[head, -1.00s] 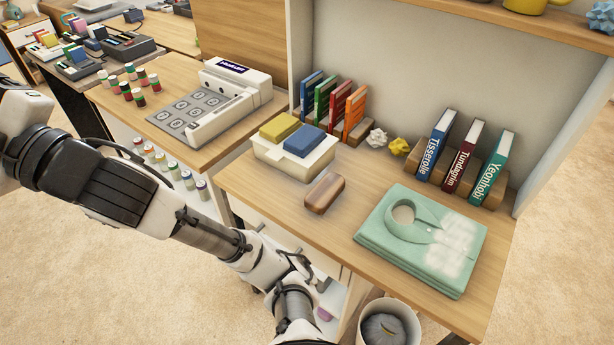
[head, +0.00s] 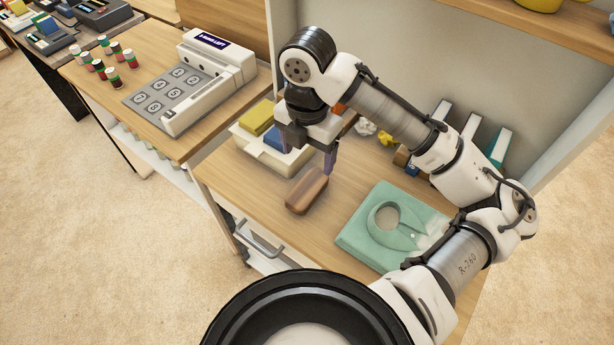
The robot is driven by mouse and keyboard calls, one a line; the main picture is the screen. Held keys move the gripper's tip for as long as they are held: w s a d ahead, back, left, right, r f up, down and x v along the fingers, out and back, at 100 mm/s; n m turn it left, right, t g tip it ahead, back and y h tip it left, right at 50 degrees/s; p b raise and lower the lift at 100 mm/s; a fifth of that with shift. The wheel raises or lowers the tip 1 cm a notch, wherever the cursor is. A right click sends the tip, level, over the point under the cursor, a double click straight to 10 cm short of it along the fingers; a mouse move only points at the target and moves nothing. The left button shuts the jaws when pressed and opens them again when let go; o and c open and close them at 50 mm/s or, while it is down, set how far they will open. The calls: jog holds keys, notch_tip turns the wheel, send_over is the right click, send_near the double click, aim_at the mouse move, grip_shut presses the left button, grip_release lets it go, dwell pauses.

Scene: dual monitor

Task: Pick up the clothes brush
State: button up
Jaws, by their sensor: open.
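The clothes brush (head: 306,192), a brown wooden block with rounded ends, lies on the wooden desk (head: 237,180) in the head view. My gripper (head: 308,158) points down just above and behind the brush, with its fingers apart and nothing visible between them. One finger shows near the brush's upper right end; the other is dark against the white box and its tip is hard to make out. I cannot tell whether a finger touches the brush.
A white box (head: 262,155) with yellow and blue pieces stands close behind the brush. A folded green garment (head: 365,240) lies to its right. Upright books (head: 497,150) stand at the back, partly hidden by my arm. The desk left of the brush is clear.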

send_over(307, 189)
notch_tip(307, 189, down, 7)
jog(key=shift+f, duration=0.1)
jog(key=shift+f+p, duration=0.6)
jog(key=shift+f, duration=2.3)
jog(key=c, duration=1.1)
